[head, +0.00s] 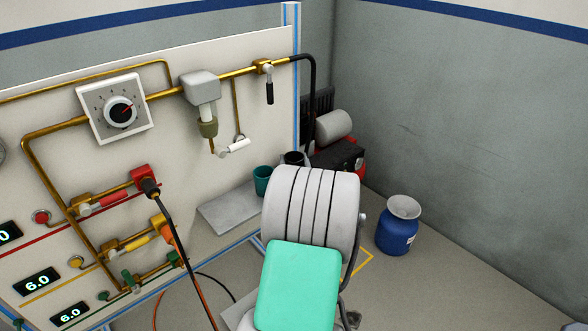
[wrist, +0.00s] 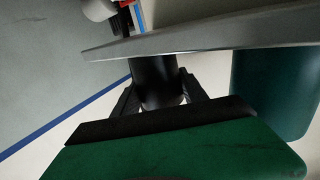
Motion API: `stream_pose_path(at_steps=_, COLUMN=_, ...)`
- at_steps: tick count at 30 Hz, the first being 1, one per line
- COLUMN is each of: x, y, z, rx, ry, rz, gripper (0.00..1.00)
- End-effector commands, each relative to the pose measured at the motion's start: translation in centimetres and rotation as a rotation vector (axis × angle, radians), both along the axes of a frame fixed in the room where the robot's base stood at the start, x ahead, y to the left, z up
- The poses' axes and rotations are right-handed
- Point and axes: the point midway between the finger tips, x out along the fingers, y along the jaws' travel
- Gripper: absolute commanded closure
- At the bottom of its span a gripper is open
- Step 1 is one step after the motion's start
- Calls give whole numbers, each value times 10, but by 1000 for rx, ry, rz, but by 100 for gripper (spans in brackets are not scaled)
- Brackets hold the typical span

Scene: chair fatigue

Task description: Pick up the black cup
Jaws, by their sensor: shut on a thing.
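The black cup (wrist: 155,77) is between the two dark fingers of my gripper (wrist: 157,92) in the wrist view. The fingers are shut on its sides. The cup meets the edge of a grey shelf (wrist: 200,35) in that picture; I cannot tell whether it rests on it or is just clear. In the head view the dark rim of the black cup (head: 294,157) shows behind my arm, beside a green cup (head: 262,181). My gripper is hidden there by my arm.
The green cup also stands close beside my gripper in the wrist view (wrist: 275,92). The grey shelf (head: 228,209) juts from a panel with brass pipes (head: 92,168). A blue container (head: 396,235) stands on the floor at right. A black-and-red machine (head: 342,156) is behind.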

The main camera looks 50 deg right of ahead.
Motion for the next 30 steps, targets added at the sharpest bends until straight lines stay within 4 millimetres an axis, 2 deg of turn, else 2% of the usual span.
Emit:
stream_pose_path(at_steps=1, x=0, y=0, z=0, rx=0, ry=0, rz=0, gripper=77)
stream_pose_path(at_steps=5, x=0, y=0, z=0, rx=0, ry=0, rz=0, gripper=88)
stream_pose_path(at_steps=12, x=0, y=0, z=1, rx=0, ry=0, rz=0, gripper=88)
stream_pose_path(at_steps=16, x=0, y=0, z=10, rx=-1, ry=-1, rz=1, gripper=88)
stream_pose_path(at_steps=21, x=0, y=1, z=41, rx=-3, ry=-1, rz=2, gripper=88)
stream_pose_path(at_steps=23, x=-7, y=11, z=55, rx=-3, ry=-1, rz=1, gripper=88)
stream_pose_path(at_steps=28, x=-29, y=46, z=108, rx=-5, ry=-2, rz=0, gripper=88)
stream_pose_path(at_steps=30, x=-42, y=65, z=108, rx=-5, ry=-2, rz=-2, gripper=88)
